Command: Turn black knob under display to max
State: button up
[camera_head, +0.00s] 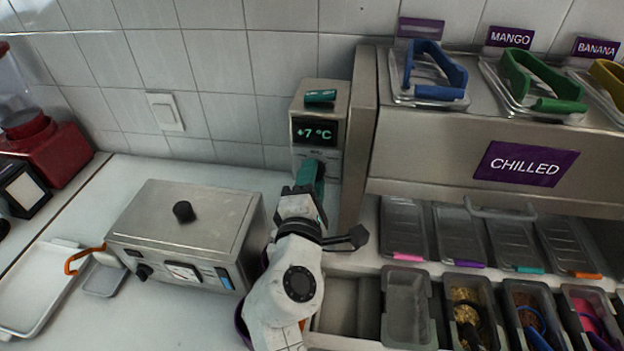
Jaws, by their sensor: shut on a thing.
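A narrow metal control unit (340,105) stands against the tiled wall. Its dark display (314,132) reads "+7 °C" in pale digits. My gripper (316,166), with teal fingers, reaches up to the panel just below the display. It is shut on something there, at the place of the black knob. The fingers hide the knob, so I cannot see its pointer or how far it is turned.
Right of the unit is a chilled counter (440,160) with lidded trays and several topping bins. A white tray (35,290) and red machine (45,145) are further left.

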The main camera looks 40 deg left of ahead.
jog(key=o, duration=1)
jog(key=shift+b+v, duration=0.4)
jog(key=shift+v, duration=4.95)
jog(key=shift+s, duration=0.1)
